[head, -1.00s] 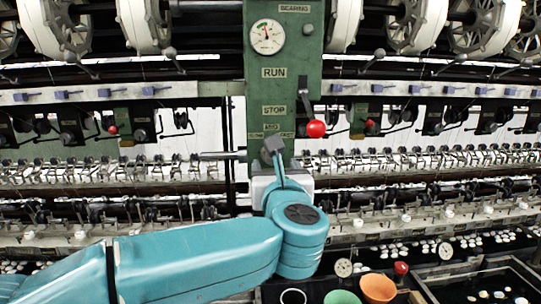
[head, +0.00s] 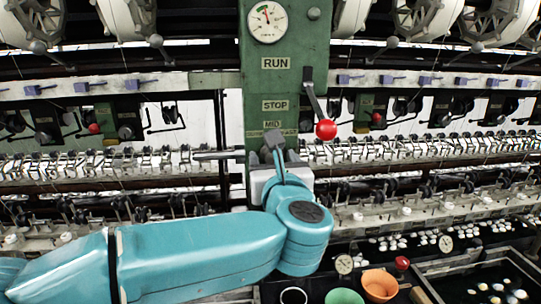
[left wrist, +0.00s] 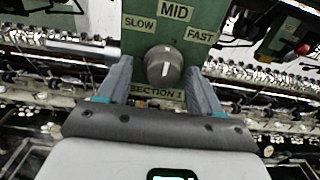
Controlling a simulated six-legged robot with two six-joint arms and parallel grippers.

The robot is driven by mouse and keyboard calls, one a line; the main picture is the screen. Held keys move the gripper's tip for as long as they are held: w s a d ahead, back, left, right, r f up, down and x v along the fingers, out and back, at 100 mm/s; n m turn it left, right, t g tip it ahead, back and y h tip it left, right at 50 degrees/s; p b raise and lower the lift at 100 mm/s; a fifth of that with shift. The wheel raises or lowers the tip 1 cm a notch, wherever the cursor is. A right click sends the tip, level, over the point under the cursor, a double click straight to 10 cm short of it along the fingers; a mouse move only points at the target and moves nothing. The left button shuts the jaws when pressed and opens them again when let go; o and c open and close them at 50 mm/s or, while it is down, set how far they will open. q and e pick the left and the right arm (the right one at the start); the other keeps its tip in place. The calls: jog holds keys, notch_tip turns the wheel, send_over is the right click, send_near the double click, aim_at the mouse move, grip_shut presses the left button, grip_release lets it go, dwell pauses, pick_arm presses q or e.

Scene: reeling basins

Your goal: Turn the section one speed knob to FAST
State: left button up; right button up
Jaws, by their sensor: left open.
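The section one speed knob (left wrist: 164,65) is a round grey knob with a pale pointer line, on the green panel (left wrist: 185,10). In the left wrist view, SLOW is at its upper left, MID above and FAST at its upper right. The pointer line stands nearly upright, in line with MID. My left gripper (left wrist: 160,82) is open, with one finger on each side of the knob; I cannot tell whether they touch it. My right gripper is not in view.
A lever with a red ball (head: 326,129) hangs right of the STOP label on the green column (head: 285,75). A gauge (head: 267,22) is above RUN. Rows of reeling fittings lie on both sides. Green (head: 344,297) and orange (head: 379,284) bowls stand below.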

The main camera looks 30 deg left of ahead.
pick_arm(q)
jog(key=shift+w, duration=0.25)
jog(key=shift+s, duration=0.1)
jog(key=c, duration=0.9)
jog(key=shift+o, duration=0.3)
